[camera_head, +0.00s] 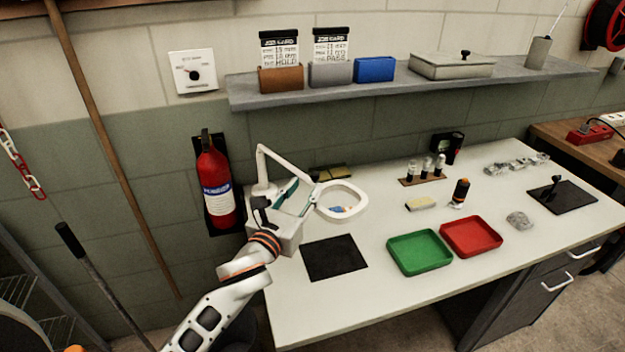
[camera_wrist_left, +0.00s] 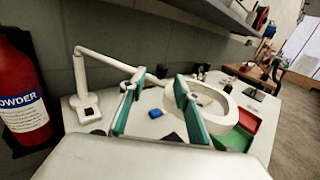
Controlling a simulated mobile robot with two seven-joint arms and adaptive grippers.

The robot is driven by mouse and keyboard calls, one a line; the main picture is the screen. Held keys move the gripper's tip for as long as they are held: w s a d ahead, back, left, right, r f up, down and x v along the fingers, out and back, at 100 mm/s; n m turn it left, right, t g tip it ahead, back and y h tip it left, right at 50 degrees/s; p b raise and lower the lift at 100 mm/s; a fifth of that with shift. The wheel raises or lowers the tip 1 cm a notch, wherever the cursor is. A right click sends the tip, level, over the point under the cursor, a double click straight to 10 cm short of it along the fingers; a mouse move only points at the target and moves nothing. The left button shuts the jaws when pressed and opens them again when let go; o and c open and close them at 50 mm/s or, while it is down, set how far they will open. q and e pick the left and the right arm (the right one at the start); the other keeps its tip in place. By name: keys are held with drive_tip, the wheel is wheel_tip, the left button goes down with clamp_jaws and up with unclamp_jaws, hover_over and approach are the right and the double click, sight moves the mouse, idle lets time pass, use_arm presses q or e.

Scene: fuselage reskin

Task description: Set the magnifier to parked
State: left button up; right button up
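The magnifier (camera_head: 343,202) is a white ring-shaped lens head on a jointed white arm, at the back left of the workbench. In the left wrist view, its ring (camera_wrist_left: 228,121) lies beyond the fingers, mostly behind the right one. Its arm (camera_wrist_left: 105,58) rises from a base (camera_wrist_left: 85,108) at left. My left gripper (camera_head: 297,193) is just left of the ring in the head view. Its teal-padded fingers (camera_wrist_left: 158,100) are spread wide, with nothing held between them. I cannot tell whether a finger touches the ring. My right gripper is not in view.
A fire extinguisher (camera_head: 215,185) hangs on the wall left of my gripper. A shelf (camera_head: 420,88) runs above the bench. A black mat (camera_head: 334,258), a green tray (camera_head: 419,252) and a red tray (camera_head: 470,237) lie in front. Bare bench shows around them.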

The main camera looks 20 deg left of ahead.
sight(312, 178)
use_arm(q)
drive_tip(key=w, duration=0.6)
drive_tip(key=shift+d, duration=0.3)
clamp_jaws()
